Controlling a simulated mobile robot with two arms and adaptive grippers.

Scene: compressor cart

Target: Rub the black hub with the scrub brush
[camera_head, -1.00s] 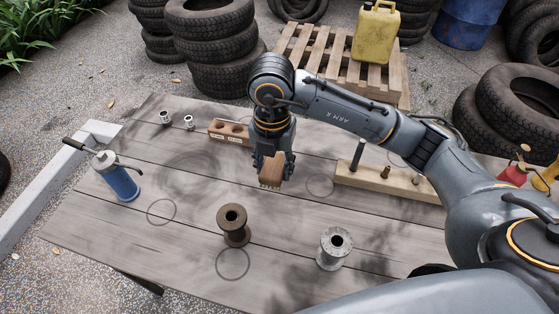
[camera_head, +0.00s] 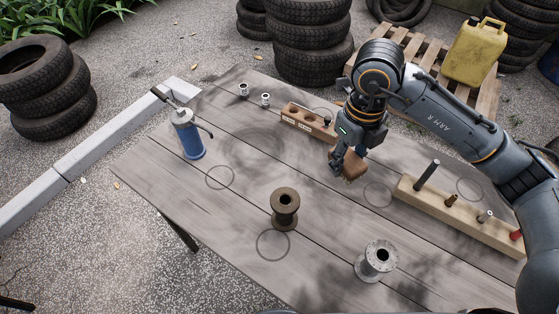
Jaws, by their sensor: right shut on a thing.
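The dark brown-black hub (camera_head: 285,208), a flanged spool shape, stands upright on the table left of and nearer than my right gripper. A second, grey metal hub (camera_head: 376,262) stands nearer the front edge, to its right. My right gripper (camera_head: 346,166) is shut on the scrub brush (camera_head: 354,165), a brown wooden block. It holds the brush behind and to the right of the dark hub, apart from it. The bristles are hardly visible now. My left gripper is not in view.
A blue pump bottle (camera_head: 190,139) stands at the left of the table (camera_head: 330,228). A wooden block with holes (camera_head: 307,122) and two small metal fittings lie at the back. A wooden rack with pegs (camera_head: 458,216) is at the right. Table between brush and dark hub is clear.

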